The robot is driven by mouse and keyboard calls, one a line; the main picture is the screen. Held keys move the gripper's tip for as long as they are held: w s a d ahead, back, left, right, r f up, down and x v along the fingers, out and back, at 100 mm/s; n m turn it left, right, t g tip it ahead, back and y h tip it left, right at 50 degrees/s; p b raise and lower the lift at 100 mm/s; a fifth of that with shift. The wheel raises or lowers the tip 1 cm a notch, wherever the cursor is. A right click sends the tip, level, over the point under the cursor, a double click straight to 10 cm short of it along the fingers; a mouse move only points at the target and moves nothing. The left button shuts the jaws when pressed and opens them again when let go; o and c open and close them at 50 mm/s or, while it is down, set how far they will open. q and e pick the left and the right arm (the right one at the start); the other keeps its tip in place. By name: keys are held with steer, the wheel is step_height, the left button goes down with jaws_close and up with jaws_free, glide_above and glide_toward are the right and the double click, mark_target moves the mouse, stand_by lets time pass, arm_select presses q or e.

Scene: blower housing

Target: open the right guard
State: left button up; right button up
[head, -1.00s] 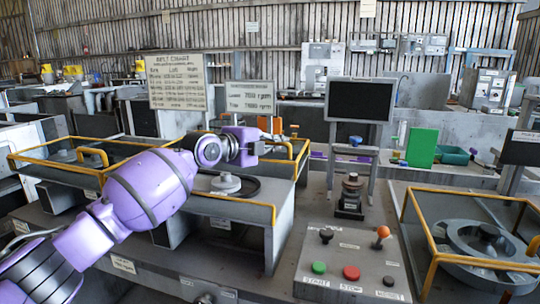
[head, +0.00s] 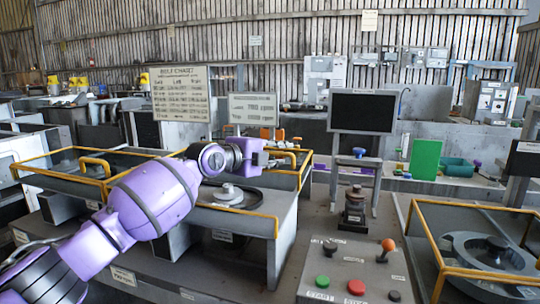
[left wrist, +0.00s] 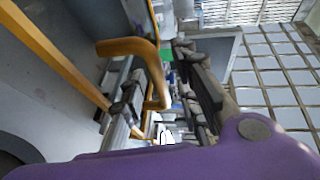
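The guard with a yellow rim (head: 236,208) lies over the right half of the bench housing on the left. It looks lowered, and a black belt loop and a pale pulley (head: 228,193) show inside. Its yellow handle (head: 284,151) is at the far right, beside my left gripper (head: 280,160). In the left wrist view, the bent yellow handle (left wrist: 140,48) lies between the two fingers of my left gripper (left wrist: 160,98). The fingers are apart, with a gap towards the right finger; whether the left one touches the handle I cannot tell. My right gripper is out of view.
A second yellow-rimmed guard (head: 42,157) with its own handle (head: 95,167) is on the left. Another yellow-framed housing (head: 441,262) stands at the right. A control panel (head: 340,265) with buttons and levers, and a black screen (head: 362,112), stand between.

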arm_select(q)
steer(key=v, duration=1.2)
steer(key=shift+f, duration=0.1)
steer(key=shift+c, duration=0.2)
